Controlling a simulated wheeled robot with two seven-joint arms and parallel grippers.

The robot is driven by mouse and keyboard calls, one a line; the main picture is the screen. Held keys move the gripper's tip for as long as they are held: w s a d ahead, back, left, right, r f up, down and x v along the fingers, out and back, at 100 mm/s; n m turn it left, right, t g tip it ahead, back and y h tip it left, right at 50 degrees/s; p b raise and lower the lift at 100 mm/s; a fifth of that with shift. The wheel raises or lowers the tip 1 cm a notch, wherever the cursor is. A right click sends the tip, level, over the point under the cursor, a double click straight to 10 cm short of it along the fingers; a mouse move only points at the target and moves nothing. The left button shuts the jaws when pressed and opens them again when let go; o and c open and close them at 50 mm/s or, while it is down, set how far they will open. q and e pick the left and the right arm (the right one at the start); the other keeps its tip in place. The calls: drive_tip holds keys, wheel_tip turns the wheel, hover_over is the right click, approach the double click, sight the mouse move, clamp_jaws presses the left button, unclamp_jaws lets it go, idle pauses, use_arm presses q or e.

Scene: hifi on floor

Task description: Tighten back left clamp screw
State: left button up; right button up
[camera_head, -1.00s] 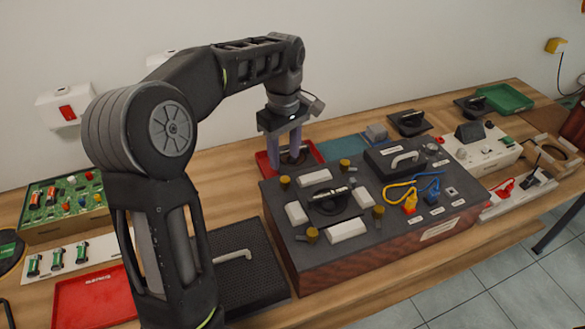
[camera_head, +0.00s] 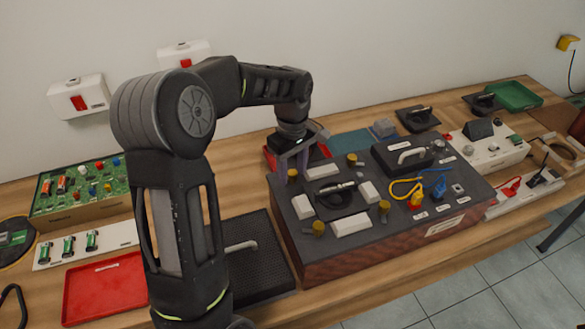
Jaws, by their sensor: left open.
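The back left clamp screw (camera_head: 292,175) is a small brass-coloured knob at the back left corner of the dark-topped box (camera_head: 330,266). My left gripper (camera_head: 293,168) points down at that corner, with its two grey-purple fingers apart. The screw shows at the level of the fingertips, between or just in front of them; I cannot tell whether they touch it. Other brass screws stand at the back right (camera_head: 351,159), front right (camera_head: 384,208) and front left (camera_head: 318,228). My right gripper is out of view.
White blocks and a dark handled tool (camera_head: 335,190) lie among the screws. Yellow and blue cables (camera_head: 405,186) and a black handled case (camera_head: 403,157) occupy the right part of the box. A red tray (camera_head: 105,287) and a black mat (camera_head: 262,270) lie to the left.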

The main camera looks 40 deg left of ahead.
use_arm(q)
clamp_jaws()
idle(0.4)
